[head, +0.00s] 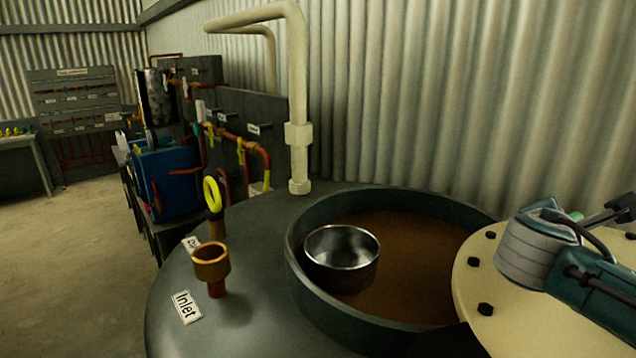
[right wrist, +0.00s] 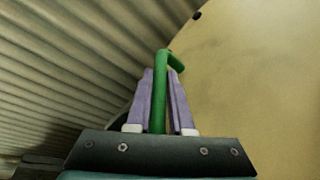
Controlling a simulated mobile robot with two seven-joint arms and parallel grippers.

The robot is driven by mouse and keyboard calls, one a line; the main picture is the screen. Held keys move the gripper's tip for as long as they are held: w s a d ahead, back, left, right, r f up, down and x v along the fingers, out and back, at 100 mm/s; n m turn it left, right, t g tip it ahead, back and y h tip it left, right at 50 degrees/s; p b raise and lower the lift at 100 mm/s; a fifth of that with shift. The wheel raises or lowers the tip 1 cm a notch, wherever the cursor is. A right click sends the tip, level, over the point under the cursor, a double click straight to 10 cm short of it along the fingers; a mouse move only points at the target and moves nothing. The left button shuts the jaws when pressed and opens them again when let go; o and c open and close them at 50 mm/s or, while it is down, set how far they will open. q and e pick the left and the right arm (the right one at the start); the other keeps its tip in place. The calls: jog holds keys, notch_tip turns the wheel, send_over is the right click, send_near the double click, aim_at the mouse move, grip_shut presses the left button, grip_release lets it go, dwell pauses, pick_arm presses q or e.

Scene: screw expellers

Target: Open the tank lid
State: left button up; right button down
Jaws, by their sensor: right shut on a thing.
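The tank (head: 240,260) is dark grey with a round rimmed opening (head: 300,285) in its top. Brown content (head: 405,255) shows inside. The tank lid (head: 520,325) is a cream disc with dark bolts, swung to the right of the opening and covering only its right edge. In the right wrist view the lid (right wrist: 260,70) fills the right side. My right gripper (right wrist: 162,85) is shut on a green handle (right wrist: 160,95) beside the lid. In the head view my right arm lies over the lid and the fingertips are hidden. My left gripper is not in view.
A metal bowl (head: 342,262) sits in the opening. A brass inlet funnel (head: 211,265), a yellow-handled valve (head: 212,195) and a white pipe (head: 299,120) rise from the tank top. A corrugated wall (head: 470,90) stands close behind. Free floor (head: 70,250) lies at left.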

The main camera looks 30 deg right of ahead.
jog(key=shift+s, duration=0.35)
jog(key=c, duration=0.8)
grip_release()
jog(key=shift+a, duration=0.1)
jog(key=b+v, duration=0.2)
jog(key=v, duration=0.7)
jog(key=shift+w+f, duration=0.1)
jog(key=shift+a+r, duration=0.2)
jog(key=shift+a, duration=0.2)
